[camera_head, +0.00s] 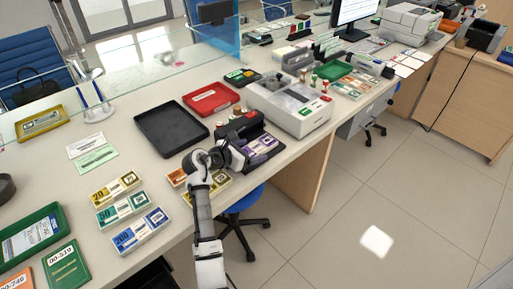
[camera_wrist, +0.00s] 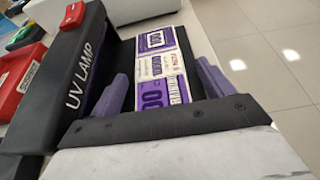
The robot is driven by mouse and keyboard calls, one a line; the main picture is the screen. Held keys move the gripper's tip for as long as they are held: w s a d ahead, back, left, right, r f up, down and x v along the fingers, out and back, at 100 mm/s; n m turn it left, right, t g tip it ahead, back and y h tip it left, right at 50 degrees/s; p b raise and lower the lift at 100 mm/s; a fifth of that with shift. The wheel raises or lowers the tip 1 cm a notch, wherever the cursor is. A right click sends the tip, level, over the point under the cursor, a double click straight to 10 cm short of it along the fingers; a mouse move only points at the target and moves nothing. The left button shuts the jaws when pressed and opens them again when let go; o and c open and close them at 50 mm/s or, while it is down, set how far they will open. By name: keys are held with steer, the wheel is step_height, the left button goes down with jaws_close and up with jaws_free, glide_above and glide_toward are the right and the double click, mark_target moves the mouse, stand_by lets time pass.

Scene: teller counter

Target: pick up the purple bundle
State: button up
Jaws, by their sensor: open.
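The purple bundle (camera_head: 263,143) of banded notes lies on the dark base of the UV lamp (camera_head: 238,125), near the counter's front edge. In the wrist view, the bundle (camera_wrist: 158,65) lies ahead of and between the two purple-grey fingers of my gripper (camera_wrist: 163,85). The gripper is open, with nothing clamped. In the head view, my gripper (camera_head: 239,156) is just left of the bundle, and its fingers are hard to make out. The near end of the bundle is cut off by the gripper body in the wrist view. The UV lamp (camera_wrist: 78,75) stands close on the left there.
A white machine (camera_head: 292,104) stands right behind the bundle. A black tray (camera_head: 171,128) and a red tray (camera_head: 211,98) lie further back. Yellow, green and blue bundles (camera_head: 138,233) lie left of my arm. The counter edge and open floor (camera_head: 370,190) are on the right.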

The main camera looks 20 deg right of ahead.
mark_target(250, 151)
steer(key=c, duration=1.2)
step_height(250, 151, up, 20)
steer(key=shift+f+b, duration=0.1)
steer(key=shift+b, duration=0.75)
